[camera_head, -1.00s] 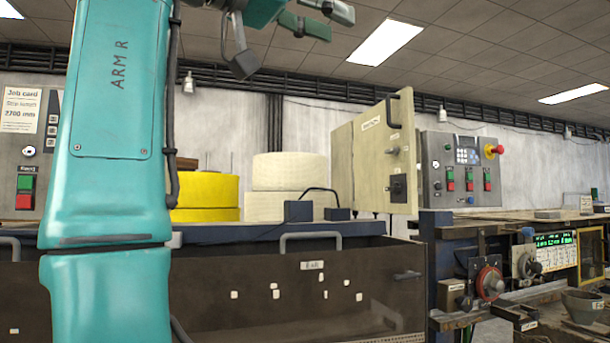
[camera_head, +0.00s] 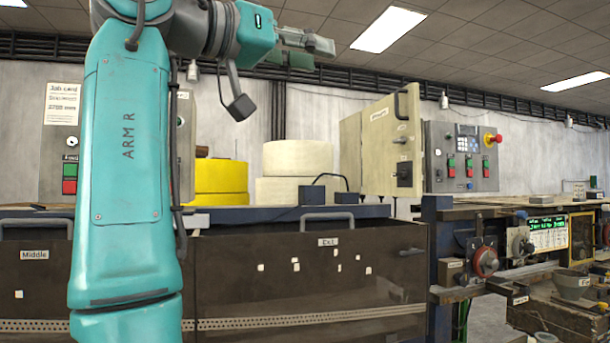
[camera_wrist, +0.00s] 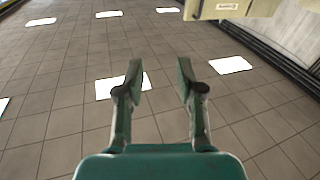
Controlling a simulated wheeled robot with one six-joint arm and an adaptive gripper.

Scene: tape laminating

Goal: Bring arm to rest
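My teal arm, marked ARM R, stands upright at the left of the head view and bends over at the top. My gripper (camera_head: 307,50) points to the right, high in front of the wall and ceiling. In the wrist view my gripper (camera_wrist: 159,76) has its two fingers spread apart with nothing between them. No object touches the gripper. My arm hides part of the machine behind it.
A dark machine front (camera_head: 310,275) with Middle and Exit labels spans the centre. Yellow rolls (camera_head: 220,180) and white rolls (camera_head: 296,165) stand behind it. An open cream panel door (camera_head: 391,145) and a control box (camera_head: 460,158) are at right. A grey bowl (camera_head: 571,284) sits lower right.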

